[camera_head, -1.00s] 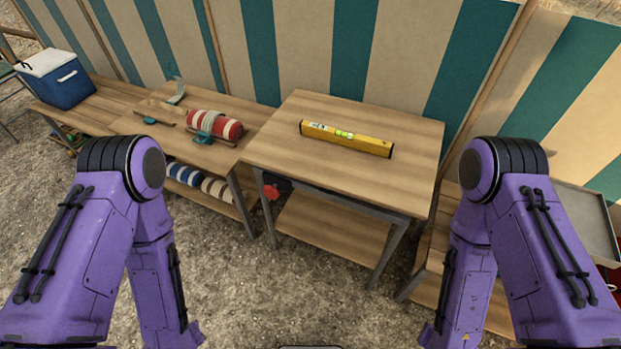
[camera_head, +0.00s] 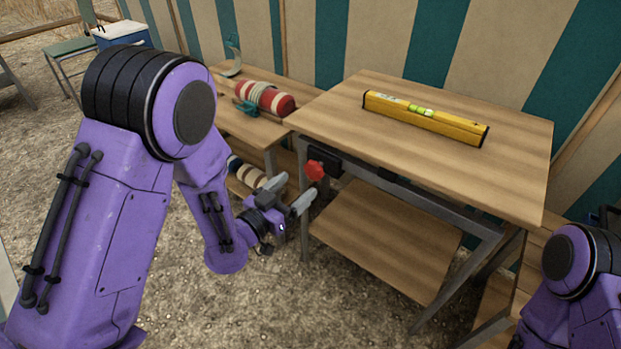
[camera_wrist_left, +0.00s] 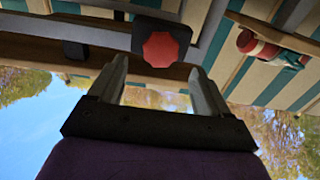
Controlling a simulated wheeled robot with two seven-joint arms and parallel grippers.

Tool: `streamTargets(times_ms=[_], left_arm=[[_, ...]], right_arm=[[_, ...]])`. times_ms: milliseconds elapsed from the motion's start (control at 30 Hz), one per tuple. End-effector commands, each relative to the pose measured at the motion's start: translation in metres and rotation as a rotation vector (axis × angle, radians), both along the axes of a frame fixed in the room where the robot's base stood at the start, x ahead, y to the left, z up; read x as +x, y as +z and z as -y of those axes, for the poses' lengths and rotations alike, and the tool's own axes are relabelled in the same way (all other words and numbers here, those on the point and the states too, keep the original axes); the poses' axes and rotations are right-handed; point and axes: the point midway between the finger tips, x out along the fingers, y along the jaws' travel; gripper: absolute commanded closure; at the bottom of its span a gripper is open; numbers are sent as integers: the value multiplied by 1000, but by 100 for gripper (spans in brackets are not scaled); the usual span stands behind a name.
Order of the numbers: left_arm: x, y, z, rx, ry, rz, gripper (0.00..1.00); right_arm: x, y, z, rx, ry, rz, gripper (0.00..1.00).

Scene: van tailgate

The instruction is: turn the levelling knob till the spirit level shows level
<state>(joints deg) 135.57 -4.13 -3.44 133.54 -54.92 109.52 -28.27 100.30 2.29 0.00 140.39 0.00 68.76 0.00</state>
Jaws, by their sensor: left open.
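The yellow spirit level (camera_head: 425,117) lies on top of the wooden table (camera_head: 330,122), with a green vial near its middle; the bubble is too small to read. The red levelling knob (camera_head: 314,171) sits on a black mount under the table's left front corner. It also shows in the left wrist view (camera_wrist_left: 161,49), just beyond the fingertips. My left gripper (camera_head: 290,192) is open and empty, a little below and left of the knob, apart from it. It also shows in the left wrist view (camera_wrist_left: 161,75). My right gripper is out of view; only part of that arm shows at the lower right.
A lower shelf (camera_head: 385,235) and metal legs are under the table. A bench to the left holds a red-and-white roll (camera_head: 264,97), with more rolls (camera_head: 247,172) below. A blue cooler (camera_head: 120,33) stands at the back left. Gravel floor is open in front.

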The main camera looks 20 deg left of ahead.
Motion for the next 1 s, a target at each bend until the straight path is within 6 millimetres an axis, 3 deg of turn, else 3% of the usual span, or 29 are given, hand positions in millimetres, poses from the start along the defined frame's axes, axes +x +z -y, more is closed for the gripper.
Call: streamTargets(times_ms=[100, 300, 667, 833, 1000], left_arm=[[26, 0, 9, -1, 1, 1, 22], [58, -1, 20, -2, 3, -2, 22], [66, -1, 23, -1, 4, -5, 22], [66, -1, 23, -1, 4, -5, 76], [66, -1, 23, -5, 4, -6, 76]], right_arm=[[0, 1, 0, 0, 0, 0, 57], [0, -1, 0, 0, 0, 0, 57], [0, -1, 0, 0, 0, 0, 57], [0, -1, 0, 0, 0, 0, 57], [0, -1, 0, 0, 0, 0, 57]])
